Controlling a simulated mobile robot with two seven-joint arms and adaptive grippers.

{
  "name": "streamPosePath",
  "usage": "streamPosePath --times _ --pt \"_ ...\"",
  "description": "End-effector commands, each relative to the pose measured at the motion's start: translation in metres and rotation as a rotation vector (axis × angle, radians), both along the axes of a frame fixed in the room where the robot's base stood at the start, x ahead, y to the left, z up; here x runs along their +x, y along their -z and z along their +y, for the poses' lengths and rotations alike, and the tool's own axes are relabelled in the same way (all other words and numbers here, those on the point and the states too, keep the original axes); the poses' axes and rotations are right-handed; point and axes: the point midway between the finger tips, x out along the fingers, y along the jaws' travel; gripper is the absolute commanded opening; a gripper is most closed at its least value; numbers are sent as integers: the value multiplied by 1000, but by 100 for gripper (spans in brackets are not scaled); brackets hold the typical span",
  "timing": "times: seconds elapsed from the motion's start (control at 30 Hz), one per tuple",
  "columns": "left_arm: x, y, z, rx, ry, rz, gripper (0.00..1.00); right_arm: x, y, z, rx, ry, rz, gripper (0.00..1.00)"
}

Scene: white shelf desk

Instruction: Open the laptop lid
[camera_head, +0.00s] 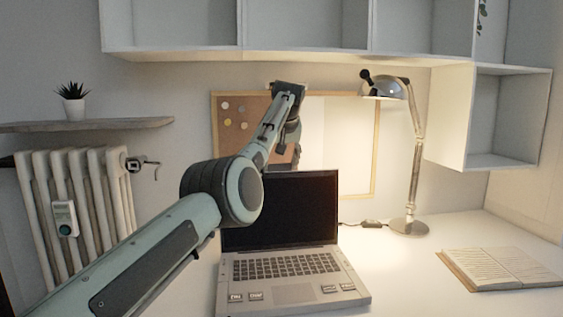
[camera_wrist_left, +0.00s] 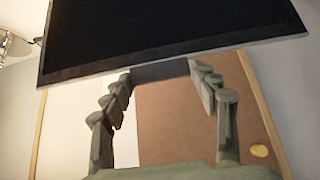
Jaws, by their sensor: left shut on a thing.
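The laptop (camera_head: 285,268) stands on the white desk, its keyboard facing me. Its lid (camera_head: 280,208) is raised, near upright, with a dark screen. My left arm reaches in from the left and bends down at the wrist behind the lid's top edge. In the head view the fingers of my left gripper are hidden there. In the left wrist view the dark lid (camera_wrist_left: 165,35) crosses the top, and my left gripper (camera_wrist_left: 160,76) has its fingertips at the lid's lower edge in that picture. It is shut on the lid, though the contact itself is partly hidden. My right gripper is not in view.
A desk lamp (camera_head: 412,160) stands right of the laptop, and an open book (camera_head: 500,268) lies at the right. A corkboard (camera_head: 235,125) is on the wall behind. White shelves (camera_head: 300,58) hang above. The desk between laptop and book is clear.

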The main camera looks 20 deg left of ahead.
Motion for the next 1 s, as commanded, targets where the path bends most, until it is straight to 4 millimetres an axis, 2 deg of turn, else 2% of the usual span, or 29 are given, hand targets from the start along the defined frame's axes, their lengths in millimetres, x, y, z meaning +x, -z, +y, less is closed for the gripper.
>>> streamPosePath --times 0.03,0.3,0.33,0.5,0.83,1.0 --pt "-2 6 1 -5 -3 13 8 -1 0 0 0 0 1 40" --pt "-3 8 1 -6 -4 20 8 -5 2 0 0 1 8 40" --pt "-3 9 1 -6 -4 20 61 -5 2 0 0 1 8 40" --pt "-2 9 0 -5 -3 19 81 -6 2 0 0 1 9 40" --pt "-2 4 0 -2 -2 11 81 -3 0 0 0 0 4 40" --pt "-9 -10 -6 -2 -2 7 81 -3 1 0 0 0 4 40"
